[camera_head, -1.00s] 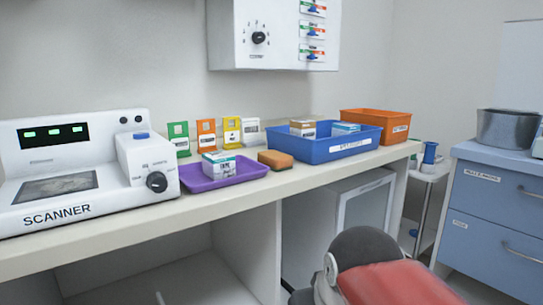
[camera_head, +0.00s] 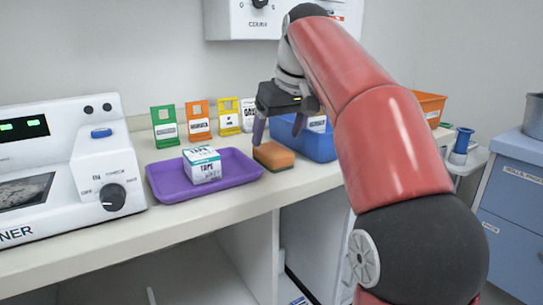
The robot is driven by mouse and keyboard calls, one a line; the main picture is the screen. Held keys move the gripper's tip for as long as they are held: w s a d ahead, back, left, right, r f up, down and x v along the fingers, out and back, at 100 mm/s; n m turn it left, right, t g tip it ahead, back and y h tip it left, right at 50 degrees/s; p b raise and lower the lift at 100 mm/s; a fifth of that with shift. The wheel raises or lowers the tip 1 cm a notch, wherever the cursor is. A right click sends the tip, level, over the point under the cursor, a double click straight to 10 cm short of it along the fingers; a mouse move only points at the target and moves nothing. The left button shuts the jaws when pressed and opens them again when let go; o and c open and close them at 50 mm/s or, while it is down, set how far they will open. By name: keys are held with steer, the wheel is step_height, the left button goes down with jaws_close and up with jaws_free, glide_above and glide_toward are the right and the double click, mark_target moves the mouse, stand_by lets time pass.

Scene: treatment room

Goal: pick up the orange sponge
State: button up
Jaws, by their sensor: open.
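I cannot tell whether the fingers touch the sponge. Nothing shows between the fingers.
A purple tray (camera_head: 160,188) holding a tape box (camera_head: 202,164) lies left of the sponge. A blue bin (camera_head: 318,148) stands close on the right, partly hidden by my arm. Several coloured card stands (camera_head: 199,120) line the wall behind. A scanner (camera_head: 75,165) is far left.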

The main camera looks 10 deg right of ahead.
mark_target(274, 150)
steer(key=x, duration=0.2)
steer(key=b+x, duration=0.1)
steer(key=x, duration=0.2)
steer(key=shift+w+d+r, duration=0.15)
steer(key=shift+w+d, duration=0.05)
steer(key=shift+w, duration=0.15)
steer(key=shift+w+f, duration=0.15)
steer(key=shift+f, duration=0.25)
steer(key=shift+f, duration=0.2)
steer(key=c, duration=1)
